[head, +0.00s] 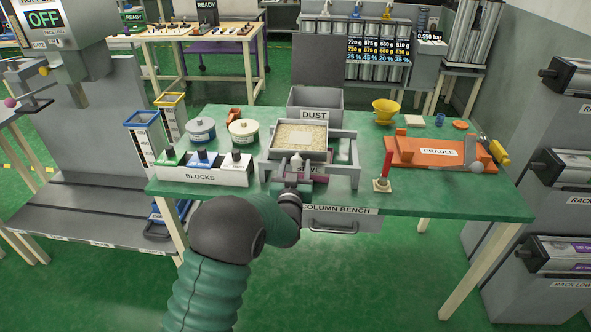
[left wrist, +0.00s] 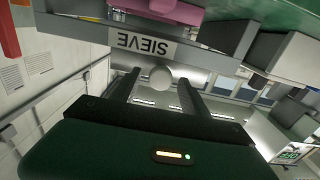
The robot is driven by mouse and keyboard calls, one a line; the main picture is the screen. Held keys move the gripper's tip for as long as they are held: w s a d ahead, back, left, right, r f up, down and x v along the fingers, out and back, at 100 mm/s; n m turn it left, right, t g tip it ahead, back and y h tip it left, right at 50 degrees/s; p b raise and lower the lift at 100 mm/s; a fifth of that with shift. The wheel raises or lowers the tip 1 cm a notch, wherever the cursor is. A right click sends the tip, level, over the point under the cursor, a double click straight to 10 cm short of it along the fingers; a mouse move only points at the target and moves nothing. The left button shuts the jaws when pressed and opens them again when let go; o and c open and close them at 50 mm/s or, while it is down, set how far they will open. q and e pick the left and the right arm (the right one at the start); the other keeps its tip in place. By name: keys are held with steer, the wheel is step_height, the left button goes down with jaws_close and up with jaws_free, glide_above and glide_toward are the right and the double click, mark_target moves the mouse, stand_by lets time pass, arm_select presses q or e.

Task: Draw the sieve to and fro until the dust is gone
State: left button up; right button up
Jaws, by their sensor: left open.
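The sieve is a grey tray (head: 326,141) holding pale, grainy material, set in a grey frame (head: 348,160) on the green bench. Its SIEVE label (left wrist: 141,42) shows upside down in the left wrist view and is partly hidden by my gripper in the head view. My left gripper (head: 294,172) is at the front of the sieve. In the left wrist view its two fingers (left wrist: 159,88) are apart, with a pale round knob (left wrist: 160,76) between their tips. I cannot tell whether they touch it. A grey DUST box (head: 315,114) stands behind the sieve. My right gripper is not in view.
White BLOCKS holder (head: 200,177) and two round tins (head: 243,131) stand left of the sieve. A red upright rod (head: 387,165) on a small base, an orange CRADLE tray (head: 415,153) and a yellow funnel (head: 386,110) are to the right. The bench's front right is clear.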

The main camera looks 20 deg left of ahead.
arm_select(q)
steer(key=p+v, duration=0.1)
steer(key=v, duration=1.5)
steer(key=shift+s, duration=0.35)
steer(key=shift+d, duration=0.15)
